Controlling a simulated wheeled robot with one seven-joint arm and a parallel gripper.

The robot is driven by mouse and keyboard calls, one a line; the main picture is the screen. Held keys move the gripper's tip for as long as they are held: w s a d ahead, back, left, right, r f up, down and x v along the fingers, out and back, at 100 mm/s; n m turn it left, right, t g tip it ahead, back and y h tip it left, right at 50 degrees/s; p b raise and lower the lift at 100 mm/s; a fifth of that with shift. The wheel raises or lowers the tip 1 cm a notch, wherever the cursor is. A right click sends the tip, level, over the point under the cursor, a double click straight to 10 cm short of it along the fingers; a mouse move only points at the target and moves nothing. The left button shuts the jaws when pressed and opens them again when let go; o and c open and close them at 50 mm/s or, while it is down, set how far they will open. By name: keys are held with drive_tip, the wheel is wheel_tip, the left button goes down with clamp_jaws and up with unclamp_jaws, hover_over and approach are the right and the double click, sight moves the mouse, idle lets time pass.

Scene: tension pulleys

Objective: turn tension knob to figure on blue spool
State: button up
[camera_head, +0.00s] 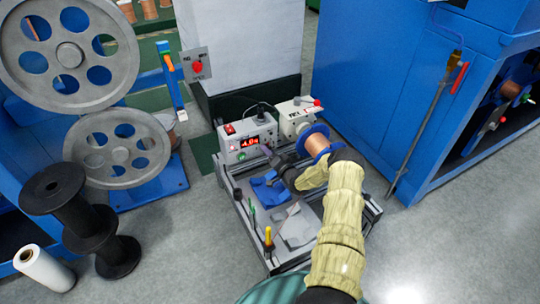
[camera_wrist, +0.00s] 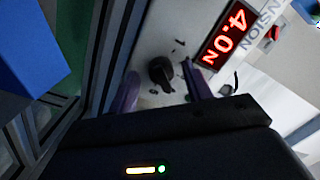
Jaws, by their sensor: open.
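The tension knob (camera_wrist: 161,72) is black and sits on a pale panel in the wrist view, with dark marks around it. The red display (camera_wrist: 226,33) above it reads 4.0 N; it also shows in the head view (camera_head: 249,143). My gripper (camera_wrist: 158,84) is open, its two fingers on either side of the knob with gaps visible; I cannot tell how far its tips are from the panel. In the head view my gripper (camera_head: 277,170) is in front of the box. A copper-wound spool with blue flanges (camera_head: 314,142) is behind my wrist. No figure on it is readable.
The display box stands on a grey bench frame (camera_head: 243,212) with tools and blue cloth (camera_head: 268,190). Blue machine cabinets stand left and right (camera_head: 380,85). Black spools (camera_head: 95,232) stand at left. Grey floor is clear at right.

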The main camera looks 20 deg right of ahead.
drive_tip(key=shift+w+a, duration=0.1)
drive_tip(key=shift+c, duration=0.2)
drive_tip(key=c, duration=0.9)
drive_tip(key=shift+c, duration=0.2)
drive_tip(key=shift+n, duration=0.4)
drive_tip(key=shift+n+g+p, duration=0.3)
drive_tip(key=shift+n+p, duration=1.05)
drive_tip(key=shift+n, duration=2.05)
drive_tip(key=o, duration=1)
